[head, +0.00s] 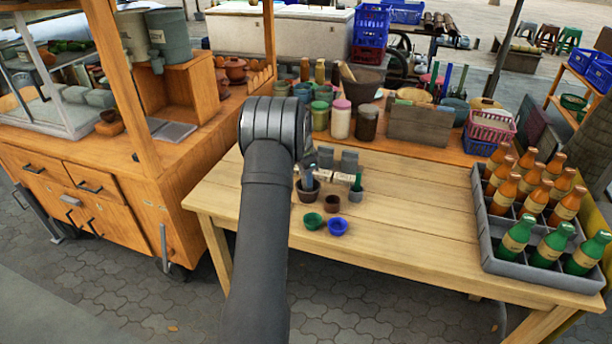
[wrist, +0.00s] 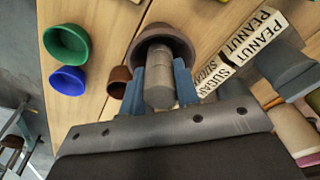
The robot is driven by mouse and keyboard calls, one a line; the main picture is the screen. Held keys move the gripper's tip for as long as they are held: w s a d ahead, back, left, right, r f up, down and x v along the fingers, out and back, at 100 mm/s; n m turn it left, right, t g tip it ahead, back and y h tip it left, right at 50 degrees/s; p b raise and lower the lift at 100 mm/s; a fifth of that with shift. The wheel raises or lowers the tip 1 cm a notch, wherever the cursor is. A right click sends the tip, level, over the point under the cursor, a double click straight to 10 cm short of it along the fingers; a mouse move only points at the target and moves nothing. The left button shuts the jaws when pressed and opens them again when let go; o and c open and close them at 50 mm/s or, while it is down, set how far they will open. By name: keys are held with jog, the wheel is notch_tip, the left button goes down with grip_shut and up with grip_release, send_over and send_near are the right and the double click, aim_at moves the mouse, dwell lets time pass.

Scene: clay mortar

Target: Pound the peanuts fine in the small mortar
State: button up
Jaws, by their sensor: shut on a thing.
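A small brown clay mortar (head: 308,192) stands on the wooden table just beyond my arm. In the wrist view the mortar (wrist: 180,41) shows by its rounded rim and dark inside. My gripper (head: 309,174) is over the mortar, its blue fingers (wrist: 159,88) closed on either side of a grey-brown cylindrical pestle (wrist: 159,78). The pestle points into the mortar's mouth; whether its tip touches the bottom is hidden. No peanuts can be made out inside.
A small brown cup (head: 332,203), a green bowl (head: 313,221) and a blue bowl (head: 337,227) stand close in front. A bottle crate (head: 490,245) fills the table's right end. The table between is clear.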

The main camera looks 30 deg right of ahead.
jog(key=shift+f, duration=0.7)
jog(key=shift+r, duration=0.85)
jog(key=shift+f, duration=0.1)
jog(key=shift+f, duration=0.75)
dwell(0.4)
